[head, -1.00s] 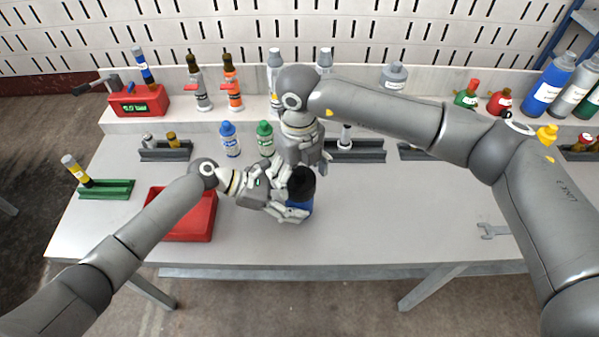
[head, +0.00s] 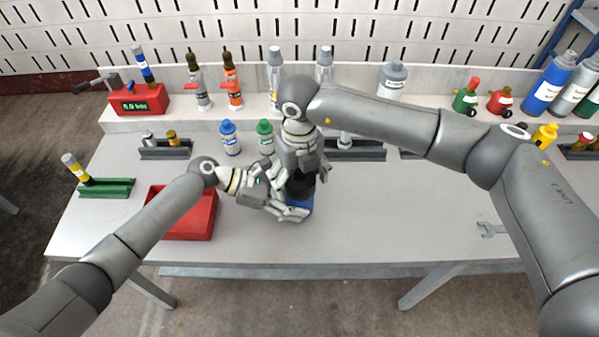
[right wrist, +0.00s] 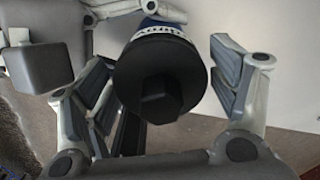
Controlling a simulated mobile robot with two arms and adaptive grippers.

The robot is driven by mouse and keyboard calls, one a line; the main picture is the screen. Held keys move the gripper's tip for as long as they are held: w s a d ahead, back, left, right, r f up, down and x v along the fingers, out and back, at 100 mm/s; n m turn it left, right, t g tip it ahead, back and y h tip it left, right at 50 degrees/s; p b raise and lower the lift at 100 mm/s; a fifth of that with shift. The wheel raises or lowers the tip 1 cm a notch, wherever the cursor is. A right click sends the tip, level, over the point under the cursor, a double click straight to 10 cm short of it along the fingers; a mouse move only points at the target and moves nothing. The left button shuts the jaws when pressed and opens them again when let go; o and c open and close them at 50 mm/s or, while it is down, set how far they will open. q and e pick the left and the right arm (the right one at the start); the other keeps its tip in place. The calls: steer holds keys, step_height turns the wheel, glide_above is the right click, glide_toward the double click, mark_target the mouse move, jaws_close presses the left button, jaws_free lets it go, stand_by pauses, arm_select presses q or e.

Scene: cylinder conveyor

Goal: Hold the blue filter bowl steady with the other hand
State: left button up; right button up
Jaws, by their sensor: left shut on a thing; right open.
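The blue filter bowl (head: 300,207) stands on the workbench near its front middle, with a black cap (head: 301,185) on top. My left gripper (head: 290,203) is shut on the blue bowl from the left side. My right gripper (head: 306,177) is open and points down from above, its fingers on either side of the black cap. In the right wrist view the black cap (right wrist: 160,75) sits between the open fingers, with gaps visible on both sides. Only a small strip of blue (right wrist: 155,24) shows beyond the cap there. The grippers hide much of the bowl.
A red tray (head: 190,222) lies left of the bowl. Blue-capped (head: 229,140) and green-capped (head: 265,138) bottles stand behind it. A green holder (head: 108,188) is at far left, a wrench (head: 490,229) at right.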

steer(key=shift+f, duration=0.2)
steer(key=shift+c, duration=0.3)
steer(key=c, duration=1.1)
steer(key=n, duration=0.4)
steer(key=shift+n, duration=1.1)
steer(key=n, duration=0.3)
steer(key=shift+n, duration=1.5)
